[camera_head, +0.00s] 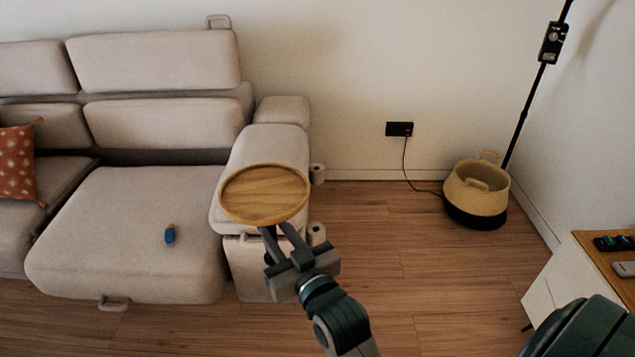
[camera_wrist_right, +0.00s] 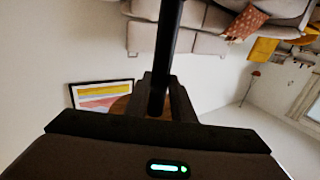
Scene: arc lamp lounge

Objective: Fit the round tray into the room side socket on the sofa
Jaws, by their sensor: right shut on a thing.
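The round wooden tray (camera_head: 265,194) has a raised rim and appears over the sofa's right armrest (camera_head: 262,148) in the head view. Two small light round fittings, likely sockets, sit on the armrest's right side: a far one (camera_head: 318,173) and a near one (camera_head: 317,233). The tray is apart from both in the picture. Its height over the armrest is hard to tell. The wrist view shows dark gripper parts (camera_wrist_right: 165,90). My left gripper is out of view.
The beige sofa (camera_head: 130,215) holds a small blue item (camera_head: 170,234) and a patterned cushion (camera_head: 17,165). A woven basket (camera_head: 476,194) and lamp pole (camera_head: 527,105) stand at the right. A cabinet (camera_head: 560,285) is at the right edge. Floor between is clear.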

